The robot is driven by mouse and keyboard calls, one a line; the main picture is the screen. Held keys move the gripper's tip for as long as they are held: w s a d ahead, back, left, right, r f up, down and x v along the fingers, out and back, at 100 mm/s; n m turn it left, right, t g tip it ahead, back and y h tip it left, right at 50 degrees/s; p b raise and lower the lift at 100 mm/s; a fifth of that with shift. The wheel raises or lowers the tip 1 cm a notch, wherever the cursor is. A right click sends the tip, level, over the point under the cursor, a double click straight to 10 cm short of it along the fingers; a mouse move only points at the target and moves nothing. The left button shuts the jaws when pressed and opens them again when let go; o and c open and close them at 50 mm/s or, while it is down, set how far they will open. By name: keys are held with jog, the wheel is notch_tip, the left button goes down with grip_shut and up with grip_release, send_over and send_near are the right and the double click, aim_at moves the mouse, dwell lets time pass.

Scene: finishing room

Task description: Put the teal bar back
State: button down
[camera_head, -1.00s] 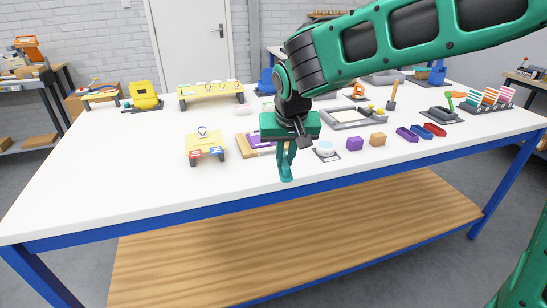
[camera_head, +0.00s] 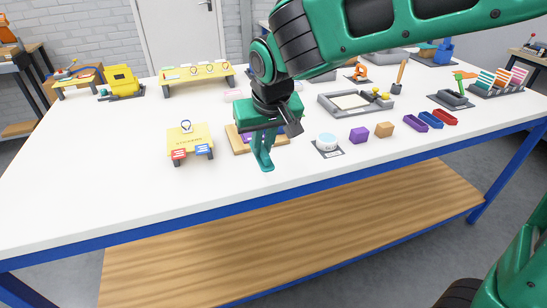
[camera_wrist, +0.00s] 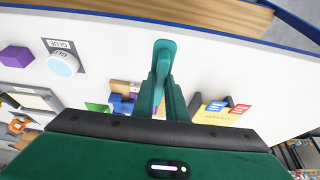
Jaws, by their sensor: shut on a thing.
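My gripper (camera_head: 262,150) hangs fingers-down over the front of the white table, just in front of a wooden board. It is shut on a teal bar (camera_wrist: 164,58), whose rounded end sticks out past the fingers in the wrist view; its colour is close to that of the fingers. In the head view the bar's lower end (camera_head: 267,166) shows above the tabletop; I cannot tell if it touches. The wooden board (camera_head: 236,141) carries a purple piece and is partly hidden behind my gripper. In the wrist view a blue piece (camera_wrist: 121,104) shows beside the fingers.
A yellow stand (camera_head: 188,137) with red and blue labels is left of my gripper. A white puck (camera_head: 327,141), a purple block (camera_head: 359,135), a tan block (camera_head: 384,129) and small trays (camera_head: 430,120) are to the right. The table's front left is clear.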

jog(key=w+d+f, duration=0.2)
jog(key=shift+w+d+f, duration=0.25)
jog(key=shift+w+d, duration=0.05)
jog(key=shift+d, duration=0.1)
jog(key=shift+f, duration=1.95)
jog(key=c, duration=1.8)
grip_release()
jog(key=shift+f, duration=0.1)
jog(key=shift+o, duration=0.2)
jog(key=v, duration=1.2)
